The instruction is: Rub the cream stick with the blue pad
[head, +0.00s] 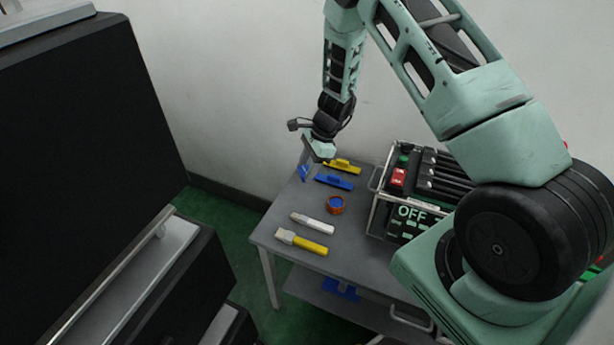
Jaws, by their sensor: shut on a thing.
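My gripper (312,160) is at the far left corner of the grey table, its fingers mostly hidden by its own body. It is shut on a small blue piece, apparently the blue pad (304,173), which shows just below it. I cannot tell if the pad touches the table. A pale cream-white stick (313,223) lies flat nearer the front, apart from the pad. A yellow-handled stick with a cream end (302,243) lies in front of it. I cannot tell for sure which one is the cream stick.
A blue block (335,181) and a yellow block (342,167) lie right of my gripper. A framed machine marked OFF (410,212) stands on the table's right; a wall is behind.

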